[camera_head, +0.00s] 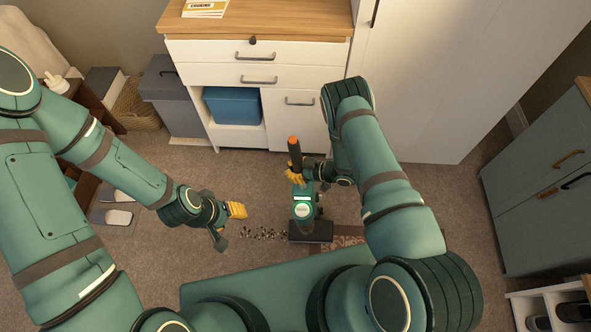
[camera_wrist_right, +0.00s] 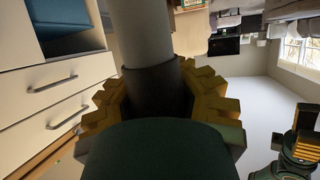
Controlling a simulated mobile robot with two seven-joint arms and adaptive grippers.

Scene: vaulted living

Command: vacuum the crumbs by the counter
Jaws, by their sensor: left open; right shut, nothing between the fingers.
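Dark crumbs (camera_head: 263,233) lie on the carpet in a loose patch. A green upright vacuum (camera_head: 303,211) with a dark, orange-tipped handle stands just right of them, its dark floor head (camera_head: 311,232) at the patch's right edge. My right gripper (camera_head: 295,173) is shut at the vacuum's handle. In the right wrist view its yellow fingers (camera_wrist_right: 160,105) show on both sides of a grey and black shaft (camera_wrist_right: 148,40); I cannot see a firm hold. My left gripper (camera_head: 230,224) is open and empty, left of the crumbs.
A white counter (camera_head: 285,50) with a wooden top and drawers stands behind, with a blue bin (camera_head: 233,105) in its open shelf. A grey bin (camera_head: 172,95) stands left of it. A grey-green cabinet (camera_head: 540,190) is at right. A patterned mat (camera_head: 345,240) lies by the vacuum head.

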